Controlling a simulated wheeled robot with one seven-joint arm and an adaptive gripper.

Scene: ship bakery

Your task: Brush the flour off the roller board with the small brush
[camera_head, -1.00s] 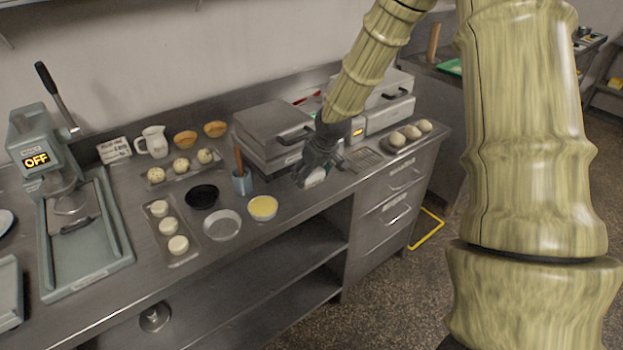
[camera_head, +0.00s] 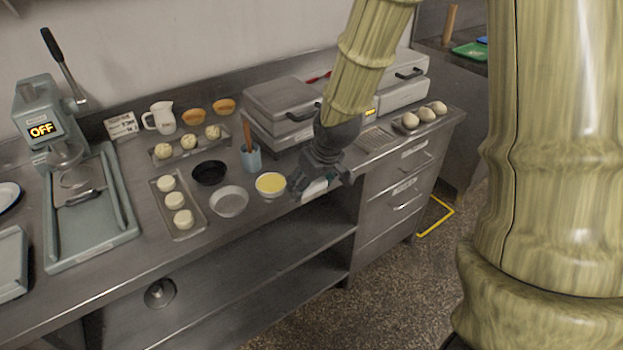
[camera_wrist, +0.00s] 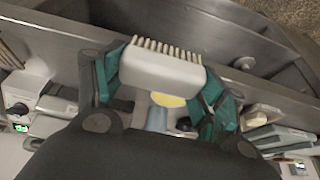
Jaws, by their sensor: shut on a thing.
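My gripper (camera_head: 318,184) is shut on the small brush (camera_head: 314,191), near the counter's front edge and right of the yellow-filled bowl. In the wrist view the brush (camera_wrist: 162,70) is a pale block with a row of short bristles pointing away, between the green-lined fingers of my gripper (camera_wrist: 160,80). A grey press-like machine showing OFF (camera_head: 42,130) stands at the left, with a flat grey board (camera_head: 92,240) under it. I cannot tell whether this is the roller board. Flour is not clearly visible.
The yellow-filled bowl (camera_head: 270,184), a pale empty bowl (camera_head: 229,201), a black bowl (camera_head: 209,172) and a blue cup (camera_head: 251,158) stand left of my gripper. A tray of pale rounds (camera_head: 188,233) lies beside them. Grey lidded appliances (camera_head: 285,100) stand behind.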

